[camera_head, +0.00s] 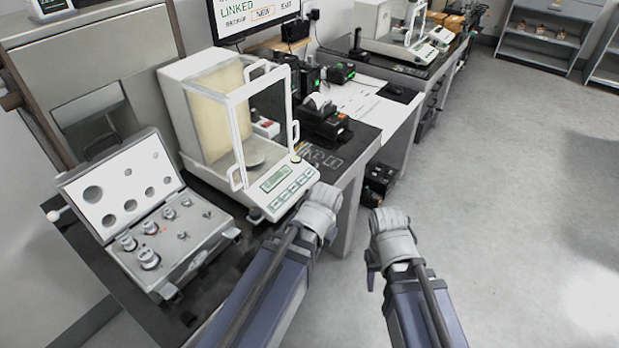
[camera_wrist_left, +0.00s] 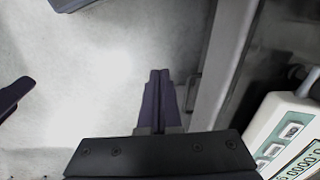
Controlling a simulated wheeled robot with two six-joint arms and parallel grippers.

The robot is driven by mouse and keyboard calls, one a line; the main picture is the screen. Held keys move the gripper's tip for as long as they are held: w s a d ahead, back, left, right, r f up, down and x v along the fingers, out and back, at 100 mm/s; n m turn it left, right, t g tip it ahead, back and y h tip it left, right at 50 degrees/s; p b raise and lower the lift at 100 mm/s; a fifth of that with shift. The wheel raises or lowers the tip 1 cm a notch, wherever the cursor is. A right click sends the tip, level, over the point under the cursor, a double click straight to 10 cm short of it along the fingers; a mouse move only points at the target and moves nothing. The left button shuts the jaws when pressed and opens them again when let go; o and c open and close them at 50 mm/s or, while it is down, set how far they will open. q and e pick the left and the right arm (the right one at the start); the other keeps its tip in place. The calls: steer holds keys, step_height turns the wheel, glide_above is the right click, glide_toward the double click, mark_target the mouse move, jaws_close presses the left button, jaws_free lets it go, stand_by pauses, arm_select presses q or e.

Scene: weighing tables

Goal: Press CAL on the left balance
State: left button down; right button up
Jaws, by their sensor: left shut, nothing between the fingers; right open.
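The left balance (camera_head: 187,82) stands on the near dark table, with a clear glass draft shield and a white front panel. The panel has a green display (camera_head: 273,181) and a row of keys (camera_head: 292,191); their labels are too small to read. Part of this panel (camera_wrist_left: 277,117) shows at the right edge of the left wrist view. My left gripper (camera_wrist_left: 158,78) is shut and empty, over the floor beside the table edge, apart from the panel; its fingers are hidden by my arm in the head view. My right gripper (camera_head: 400,270) is open and empty over the floor.
An open weight case (camera_head: 185,253) with several weights stands left of the balance. A black printer (camera_head: 322,119) stands behind its right side. A second balance (camera_head: 388,42) is on the far table. The floor at right is clear.

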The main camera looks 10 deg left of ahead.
arm_select(q)
steer(key=w+a+r+m+t+y+p, duration=0.1)
steer(key=w+a+r+m+y+p, duration=0.1)
steer(key=w+a+r, duration=0.15)
steer(key=m+t+y+p, duration=0.1)
steer(key=m+t+y, duration=0.2)
steer(key=m+y, duration=0.3)
glide_toward(301, 181)
steer(key=s+a+h, duration=0.1)
steer(key=s+a, duration=0.2)
steer(key=a, duration=0.2)
steer(key=w+d+r+m+t+y, duration=0.2)
steer(key=w+d+r+m+t, duration=0.1)
steer(key=w+r+m, duration=0.1)
steer(key=r+m, duration=0.1)
steer(key=m, duration=0.1)
steer(key=shift+w+d+r+m+y, duration=0.2)
steer(key=shift+w+r+m+y, duration=0.1)
steer(key=shift+m, duration=0.1)
steer(key=shift+f, duration=0.15)
steer(key=shift+w+a+f+b, duration=0.2)
steer(key=shift+a+f+b, duration=0.3)
steer(key=shift+f+b, duration=0.85)
steer(key=shift+w+a+f+b, duration=0.15)
steer(key=shift+a+f+b, duration=0.35)
steer(key=shift+f+b, duration=0.85)
steer(key=shift+w+a+f+b, duration=0.2)
steer(key=shift+a+f+b, duration=0.3)
steer(key=shift+f+b, duration=0.85)
steer(key=shift+f, duration=0.15)
